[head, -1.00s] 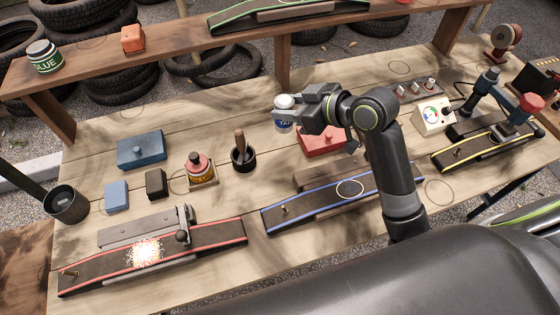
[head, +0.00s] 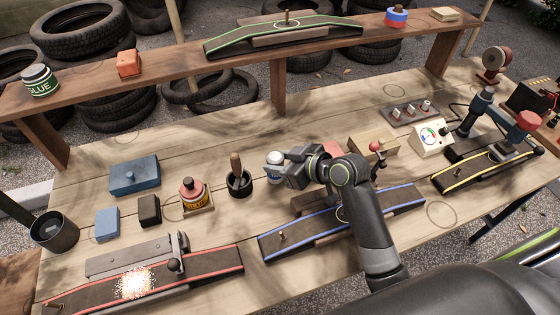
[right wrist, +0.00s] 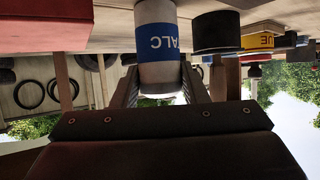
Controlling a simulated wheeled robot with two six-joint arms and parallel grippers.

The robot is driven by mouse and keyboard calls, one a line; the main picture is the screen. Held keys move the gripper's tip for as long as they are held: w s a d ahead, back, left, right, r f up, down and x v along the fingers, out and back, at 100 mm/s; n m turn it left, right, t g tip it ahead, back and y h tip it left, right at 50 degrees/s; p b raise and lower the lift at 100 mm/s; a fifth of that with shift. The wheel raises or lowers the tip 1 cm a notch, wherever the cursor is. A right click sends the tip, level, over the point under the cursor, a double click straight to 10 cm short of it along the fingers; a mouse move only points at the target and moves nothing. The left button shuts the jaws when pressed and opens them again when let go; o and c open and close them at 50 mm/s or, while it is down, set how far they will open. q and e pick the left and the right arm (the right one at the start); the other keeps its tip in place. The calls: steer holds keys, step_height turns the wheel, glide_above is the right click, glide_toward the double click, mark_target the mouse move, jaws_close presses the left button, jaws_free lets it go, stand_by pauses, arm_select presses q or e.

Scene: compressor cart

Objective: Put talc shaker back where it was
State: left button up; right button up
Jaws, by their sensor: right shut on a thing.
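The talc shaker (head: 274,168) is a small white bottle with a blue label and a grey-white top. It stands upright between the fingers of my right gripper (head: 286,158), which is shut on it. In the head view it is low over the bench, just right of the black mortar (head: 240,183); I cannot tell whether its base touches the wood. The right wrist view, upside down, shows the shaker (right wrist: 157,42) with its label reading TALC, between the two fingers (right wrist: 160,88). My left gripper is not in view.
The blue-edged ramp (head: 380,218) lies in front, partly under my right arm. Thin outlined circles mark the bench, including one at right (head: 440,215). The bench behind the mortar is clear.

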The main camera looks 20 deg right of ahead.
steer(key=shift+f, duration=0.1)
steer(key=o, duration=1)
steer(key=shift+o, duration=0.2)
steer(key=shift+s+d+r, duration=0.1)
steer(key=shift+r, duration=0.15)
steer(key=v, duration=1.1)
steer(key=shift+s+d+r, duration=0.15)
steer(key=shift+s, duration=0.15)
